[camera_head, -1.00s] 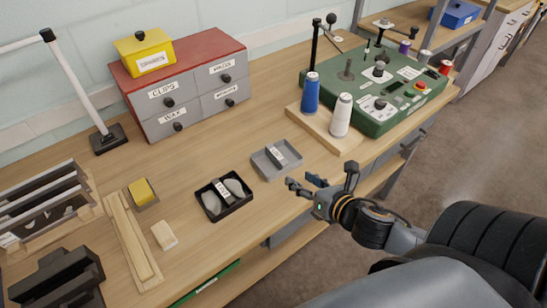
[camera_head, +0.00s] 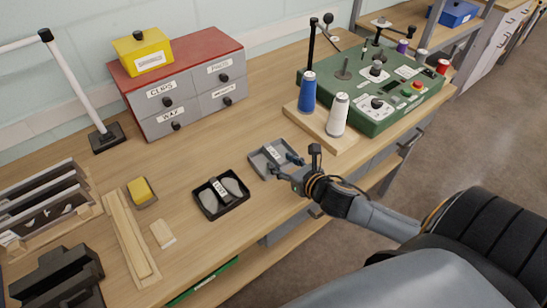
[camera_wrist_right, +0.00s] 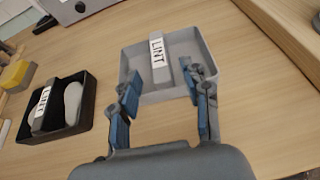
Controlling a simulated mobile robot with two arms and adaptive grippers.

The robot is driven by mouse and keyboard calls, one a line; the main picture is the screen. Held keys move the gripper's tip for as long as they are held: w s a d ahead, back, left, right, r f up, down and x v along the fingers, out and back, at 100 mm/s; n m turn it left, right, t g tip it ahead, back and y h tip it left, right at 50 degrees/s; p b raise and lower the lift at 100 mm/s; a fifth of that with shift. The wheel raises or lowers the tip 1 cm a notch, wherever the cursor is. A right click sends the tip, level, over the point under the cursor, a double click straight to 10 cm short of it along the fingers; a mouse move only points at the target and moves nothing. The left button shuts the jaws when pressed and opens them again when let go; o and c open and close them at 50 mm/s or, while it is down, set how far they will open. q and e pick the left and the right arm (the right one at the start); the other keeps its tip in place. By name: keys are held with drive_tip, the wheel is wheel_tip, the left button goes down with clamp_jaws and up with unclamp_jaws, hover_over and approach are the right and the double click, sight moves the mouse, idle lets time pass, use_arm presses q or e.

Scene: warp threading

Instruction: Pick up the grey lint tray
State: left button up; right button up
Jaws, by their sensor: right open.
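The grey lint tray (camera_head: 258,168) sits on the wooden bench. It is a shallow open tray with a raised bar across it and a white label. In the right wrist view the tray (camera_wrist_right: 134,58) shows its "LINT" label. My right gripper (camera_head: 285,168) is open at the tray's near right side. In the right wrist view the gripper (camera_wrist_right: 163,95) has its blue-padded fingers apart, with the tips at the tray's near wall. I cannot tell whether they touch it. My left gripper is not in view.
A black tray (camera_head: 209,210) with grey pieces stands close to the left of the lint tray. A wooden board (camera_head: 322,137) with blue and white spools lies behind right, beside a green machine (camera_head: 370,118). Drawers (camera_head: 190,100) stand at the back. Bare bench lies behind the tray.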

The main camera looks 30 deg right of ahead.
sight(274, 157)
drive_tip(key=shift+p+x, duration=0.6)
drive_tip(key=shift+x, duration=2.05)
drive_tip(key=shift+d, duration=0.1)
drive_tip(key=shift+s, duration=0.1)
drive_tip(key=shift+c, duration=0.4)
clamp_jaws()
